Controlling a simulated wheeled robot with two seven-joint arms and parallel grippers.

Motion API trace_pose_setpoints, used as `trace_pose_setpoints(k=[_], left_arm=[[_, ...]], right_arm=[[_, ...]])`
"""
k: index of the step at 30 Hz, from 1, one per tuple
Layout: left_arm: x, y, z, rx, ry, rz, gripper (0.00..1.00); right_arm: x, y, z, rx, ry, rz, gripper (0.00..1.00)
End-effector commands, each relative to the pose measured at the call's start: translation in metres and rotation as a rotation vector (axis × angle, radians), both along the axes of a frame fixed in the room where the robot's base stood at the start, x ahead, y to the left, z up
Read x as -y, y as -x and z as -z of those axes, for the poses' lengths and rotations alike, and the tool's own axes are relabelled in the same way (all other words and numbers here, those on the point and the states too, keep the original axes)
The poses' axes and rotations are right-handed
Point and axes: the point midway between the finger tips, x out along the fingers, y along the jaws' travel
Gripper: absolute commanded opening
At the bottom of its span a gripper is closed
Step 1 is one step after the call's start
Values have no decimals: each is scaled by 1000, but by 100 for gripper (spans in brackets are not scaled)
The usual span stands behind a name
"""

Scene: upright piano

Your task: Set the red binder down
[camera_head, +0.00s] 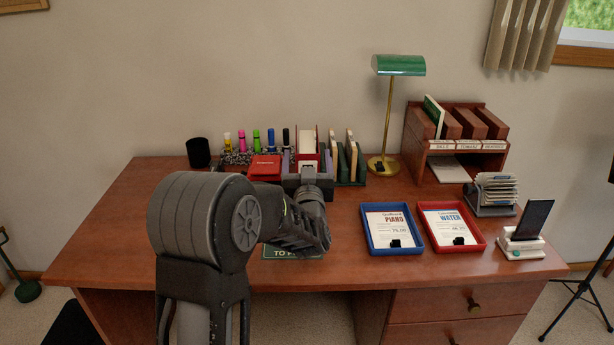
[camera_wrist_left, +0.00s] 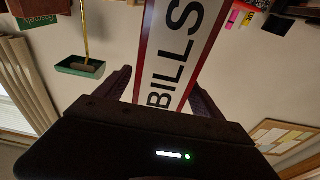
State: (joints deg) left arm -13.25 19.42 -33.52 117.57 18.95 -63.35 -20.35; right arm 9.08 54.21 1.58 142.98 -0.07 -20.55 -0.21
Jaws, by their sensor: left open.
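The red binder (camera_head: 308,139) stands upright near the back of the desk (camera_head: 140,215), with a white label on its spine. In the left wrist view, the binder (camera_wrist_left: 143,85) shows its red-edged white spine reading "BILLS" between my finger pads. My left gripper (camera_head: 307,168) is in front of the binder with its fingers on either side of the spine. It is open; I cannot tell whether a finger touches the binder. The gripper hides the binder's lower end, so its contact with the desk cannot be seen. My right gripper is not in view.
A green rack (camera_head: 361,163) with folders stands close right of the binder. A red box (camera_head: 264,168) and several markers (camera_head: 256,138) are close left. A brass lamp (camera_head: 389,110), blue tray (camera_head: 370,244) and red tray (camera_head: 436,243) are further right. The desk's left part is clear.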

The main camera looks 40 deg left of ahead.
Motion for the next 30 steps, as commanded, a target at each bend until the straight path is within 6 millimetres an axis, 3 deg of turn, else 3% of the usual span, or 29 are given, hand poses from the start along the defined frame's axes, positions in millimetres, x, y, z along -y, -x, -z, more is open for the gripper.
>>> trace_pose_setpoints(k=[7,25,30], left_arm=[[-18,-25,-4,0,-2,0,78],[-19,-26,-4,0,0,0,78],[-19,-26,-4,0,0,0,66]], right_arm=[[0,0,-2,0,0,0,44],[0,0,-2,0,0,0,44],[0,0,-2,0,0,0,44]])
